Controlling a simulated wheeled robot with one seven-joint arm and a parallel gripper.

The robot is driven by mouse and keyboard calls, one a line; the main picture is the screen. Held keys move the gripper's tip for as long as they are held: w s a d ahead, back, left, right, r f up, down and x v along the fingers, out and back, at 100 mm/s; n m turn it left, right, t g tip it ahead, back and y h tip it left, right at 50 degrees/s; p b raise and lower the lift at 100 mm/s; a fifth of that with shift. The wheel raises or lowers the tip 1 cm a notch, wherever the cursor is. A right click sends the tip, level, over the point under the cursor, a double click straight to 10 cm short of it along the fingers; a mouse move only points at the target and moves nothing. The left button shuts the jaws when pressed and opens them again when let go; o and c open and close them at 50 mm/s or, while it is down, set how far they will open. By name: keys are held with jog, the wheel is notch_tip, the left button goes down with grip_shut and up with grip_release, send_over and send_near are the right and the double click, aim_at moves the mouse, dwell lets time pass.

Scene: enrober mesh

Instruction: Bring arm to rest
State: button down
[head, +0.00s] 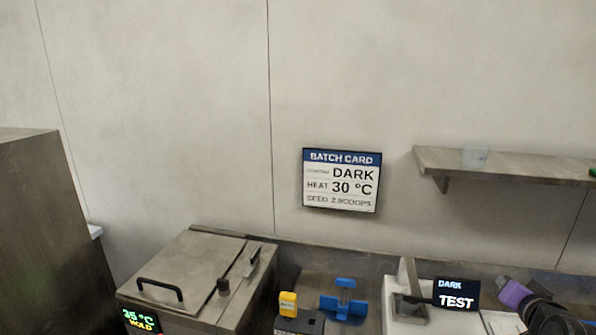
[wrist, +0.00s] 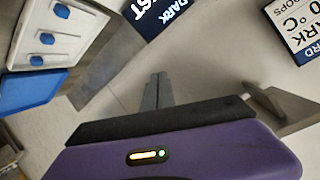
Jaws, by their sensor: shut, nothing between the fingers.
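My gripper (wrist: 157,92) shows in the wrist view with its grey fingers together and nothing between them. Its purple and black hand fills the bottom of that view, with a small lit strip on it. The fingers are clear of the wall and shelf behind them. In the head view, my purple and black arm shows at the lower right, beside the dark display reading "DARK TEST" (head: 457,294). The rest of my arm is cut off by the frame.
A metal tank (head: 190,265) with a lid and black handle stands lower left, its display reading 35 °C HOLD. A batch card (head: 342,180) hangs on the wall. A shelf (head: 510,165) juts out at right. A blue fixture (head: 343,303) and yellow device (head: 288,303) stand between.

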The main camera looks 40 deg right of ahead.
jog(key=w+a+f+n+t+y+b, duration=0.2)
jog(key=a+n+t, duration=0.3)
jog(key=a, duration=0.9)
jog(key=w+a+f+n+t+y+b, duration=0.1)
jog(key=w+a+f+n+t+b, duration=0.2)
jog(key=a+n, duration=0.75)
jog(key=s+a+f+y, duration=0.2)
jog(key=s+a, duration=0.2)
jog(key=a, duration=0.4)
jog(key=s+a+f+y+b, duration=0.1)
jog(key=s+a+f+y, duration=0.2)
jog(key=s+a, duration=0.2)
jog(key=s+a+f+y+b, duration=0.1)
jog(key=s+a+f+y, duration=0.2)
jog(key=a, duration=0.9)
jog(key=shift+s+n+g, duration=0.4)
jog(key=shift+s+n, duration=0.05)
jog(key=shift+s, duration=0.6)
